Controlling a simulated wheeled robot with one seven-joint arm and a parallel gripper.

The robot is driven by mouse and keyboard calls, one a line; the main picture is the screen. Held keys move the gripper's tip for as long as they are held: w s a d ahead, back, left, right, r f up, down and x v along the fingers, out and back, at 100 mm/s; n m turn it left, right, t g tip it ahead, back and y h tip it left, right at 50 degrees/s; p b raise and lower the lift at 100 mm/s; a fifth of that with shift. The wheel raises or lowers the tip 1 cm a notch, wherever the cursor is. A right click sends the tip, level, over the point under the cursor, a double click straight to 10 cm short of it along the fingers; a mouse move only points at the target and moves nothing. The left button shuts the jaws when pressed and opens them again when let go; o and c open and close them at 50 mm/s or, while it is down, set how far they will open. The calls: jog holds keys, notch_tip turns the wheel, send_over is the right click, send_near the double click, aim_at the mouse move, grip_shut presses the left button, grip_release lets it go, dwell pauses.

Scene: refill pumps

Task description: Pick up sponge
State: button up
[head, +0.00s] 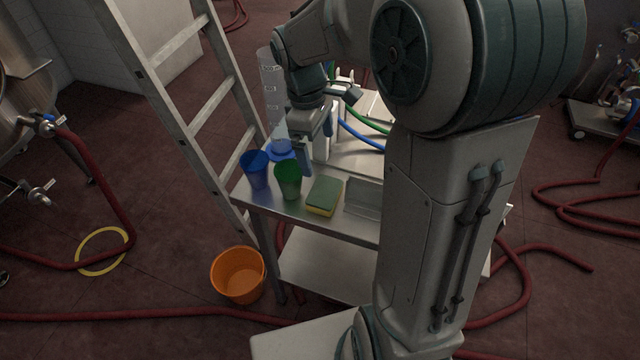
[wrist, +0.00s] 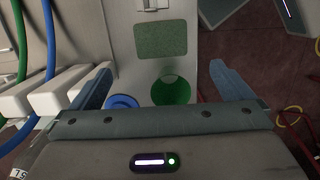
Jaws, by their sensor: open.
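The sponge (head: 324,197) is a block with a green top and a yellow side. It lies on the metal table near its front edge, just right of the green cup (head: 288,178). In the wrist view the sponge (wrist: 161,41) shows from above as a green rectangle, beyond the fingertips and apart from them. My gripper (head: 306,152) is above the table, behind and a little left of the sponge. In the wrist view my gripper (wrist: 160,80) has its two fingers spread wide with nothing held between them. The green cup (wrist: 171,90) shows between the fingers, below.
A blue cup (head: 256,170) stands left of the green cup. A clear tray (head: 362,198) lies right of the sponge. White pumps with hoses are behind. A ladder (head: 190,100) leans at the left, and an orange bucket (head: 238,275) stands on the floor.

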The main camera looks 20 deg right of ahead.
send_over(324, 190)
jog(key=f, duration=0.8)
jog(key=shift+w+a, duration=0.15)
jog(key=shift+a, duration=0.05)
jog(key=shift+d+f, duration=0.15)
jog(key=shift+f, duration=2.65)
jog(key=c, duration=0.8)
